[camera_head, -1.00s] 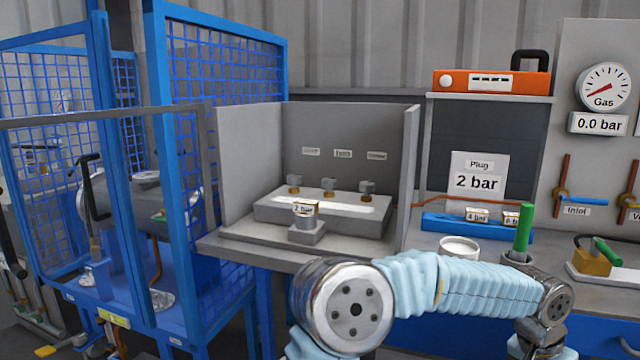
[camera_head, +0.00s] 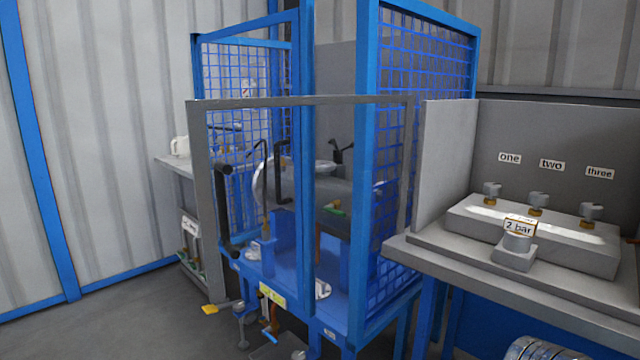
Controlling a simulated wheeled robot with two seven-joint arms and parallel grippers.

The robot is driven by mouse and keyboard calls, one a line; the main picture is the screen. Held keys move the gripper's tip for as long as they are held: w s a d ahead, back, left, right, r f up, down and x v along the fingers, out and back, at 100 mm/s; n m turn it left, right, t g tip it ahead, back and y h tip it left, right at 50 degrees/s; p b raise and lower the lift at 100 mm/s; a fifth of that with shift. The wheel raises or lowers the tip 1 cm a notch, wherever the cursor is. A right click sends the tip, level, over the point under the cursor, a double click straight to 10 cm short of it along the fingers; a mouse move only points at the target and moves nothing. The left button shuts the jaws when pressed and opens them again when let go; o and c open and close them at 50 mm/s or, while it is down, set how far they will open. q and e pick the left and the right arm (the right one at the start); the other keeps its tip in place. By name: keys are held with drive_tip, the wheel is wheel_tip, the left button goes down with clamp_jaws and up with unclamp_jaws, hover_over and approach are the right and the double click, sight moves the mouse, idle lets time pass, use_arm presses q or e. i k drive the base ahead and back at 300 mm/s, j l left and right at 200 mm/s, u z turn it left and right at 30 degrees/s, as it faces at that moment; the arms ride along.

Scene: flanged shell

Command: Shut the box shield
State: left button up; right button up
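The box shield is a see-through panel in a grey frame (camera_head: 201,180) with a long black handle (camera_head: 226,205) at its left side. It stands in front of the blue mesh cage (camera_head: 364,170), and its top bar crosses the cage's posts. Its left edge reaches out past the cage's left side, so it looks swung outward, though the exact angle is hard to tell. Through it I see a grey cylindrical shell (camera_head: 345,205) on a blue base inside the cage. Neither of my grippers shows in the head view.
A grey bench with a manifold (camera_head: 545,238) and a "2 bar" block (camera_head: 516,243) stands right of the cage. A side table (camera_head: 172,163) is behind at left. Valves and small levers (camera_head: 268,310) sit low in front. The floor (camera_head: 90,320) at left is clear.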

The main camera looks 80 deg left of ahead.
sight(196, 109)
drive_tip(key=k+j, duration=0.15)
drive_tip(key=j, duration=0.25)
drive_tip(key=k+j, duration=0.15)
drive_tip(key=j, duration=0.25)
drive_tip(key=k+j, duration=0.15)
drive_tip(key=j, duration=0.25)
drive_tip(key=k+j, duration=0.15)
drive_tip(key=j, duration=0.3)
drive_tip(key=k+j, duration=0.15)
drive_tip(key=j, duration=0.25)
drive_tip(key=k+j, duration=0.15)
drive_tip(key=j, duration=0.25)
drive_tip(key=k+j, duration=0.15)
drive_tip(key=j, duration=0.15)
drive_tip(key=k+j, duration=0.15)
drive_tip(key=j, duration=0.15)
drive_tip(key=k+l+z, duration=0.1)
drive_tip(key=k, duration=0.6)
